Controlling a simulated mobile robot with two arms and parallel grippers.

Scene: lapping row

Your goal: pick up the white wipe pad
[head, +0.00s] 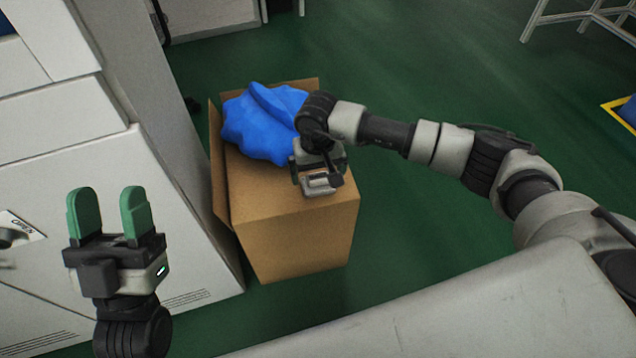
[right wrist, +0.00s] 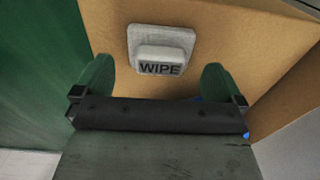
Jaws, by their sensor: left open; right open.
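The white wipe pad (right wrist: 160,45) is a pale grey-white plate with a raised block marked WIPE. In the right wrist view it lies against the box's brown cardboard, just beyond and between my right fingertips. In the head view it seems to be the pale block (head: 320,186) at my right gripper, mostly covered by it. My right gripper (right wrist: 158,80) is open, with its green fingers apart and nothing between them. In the head view its fingers are hidden. My left gripper (head: 110,212) is open and empty, green fingers up, away from the box.
The cardboard box (head: 300,235) stands on the green floor with a crumpled blue thing (head: 262,125) at its top. A white cabinet (head: 150,230) stands close on its left. A pale surface (head: 480,310) fills the near right. Floor right of the box is clear.

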